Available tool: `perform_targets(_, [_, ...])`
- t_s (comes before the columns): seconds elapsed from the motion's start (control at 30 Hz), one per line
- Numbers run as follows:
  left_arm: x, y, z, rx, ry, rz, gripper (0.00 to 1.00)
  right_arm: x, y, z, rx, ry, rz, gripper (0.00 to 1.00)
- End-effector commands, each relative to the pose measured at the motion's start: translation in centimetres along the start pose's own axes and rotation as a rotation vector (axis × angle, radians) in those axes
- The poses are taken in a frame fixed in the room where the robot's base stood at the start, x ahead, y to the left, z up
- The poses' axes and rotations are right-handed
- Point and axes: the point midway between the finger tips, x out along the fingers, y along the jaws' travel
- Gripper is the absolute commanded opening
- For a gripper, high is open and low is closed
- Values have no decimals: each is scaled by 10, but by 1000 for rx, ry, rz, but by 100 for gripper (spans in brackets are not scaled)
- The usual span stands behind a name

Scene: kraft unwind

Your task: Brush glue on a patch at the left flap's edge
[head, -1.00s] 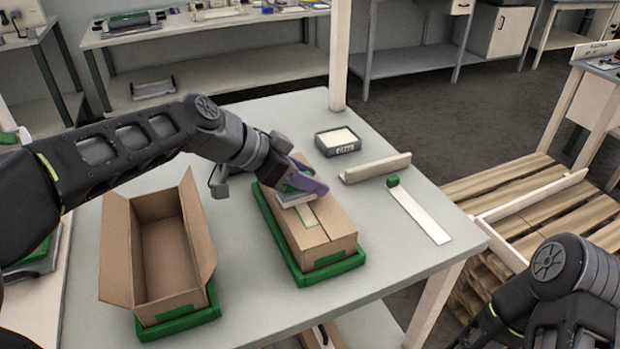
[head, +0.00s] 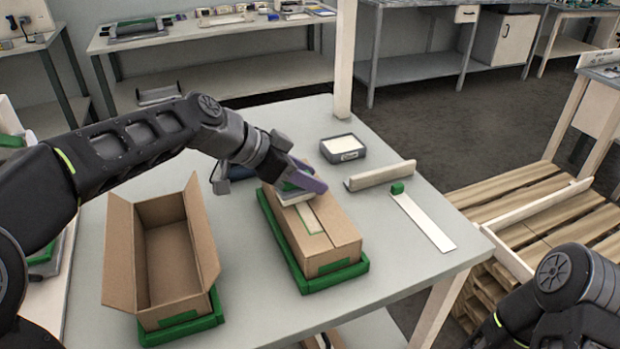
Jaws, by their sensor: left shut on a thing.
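My left gripper (head: 306,178), with purple fingers, is shut on a brush-like tool (head: 294,196) with a green top and a pale, flat lower part. The tool is at the far half of a closed cardboard box (head: 325,238); whether it touches the lid cannot be told. A small green-edged patch (head: 309,220) lies along the lid's middle seam, just nearer than the tool. A dark dish (head: 343,155) with white content, perhaps glue, stands behind the box. My right arm is at the lower right; its gripper is out of view.
The closed box sits in a green tray (head: 346,275). An open empty box (head: 165,262) stands to the left in another green holder (head: 181,329). A pale upright bar (head: 380,176) and a white strip with a green block (head: 424,222) lie to the right. The table front is clear.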

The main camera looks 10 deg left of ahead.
Motion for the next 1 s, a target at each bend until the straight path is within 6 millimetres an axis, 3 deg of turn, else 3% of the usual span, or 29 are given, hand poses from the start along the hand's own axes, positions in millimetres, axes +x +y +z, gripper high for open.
perform_targets(1.0, [1, -24, 0, 0, 0, -1, 0, 1, 0, 0, 0, 0, 0, 25])
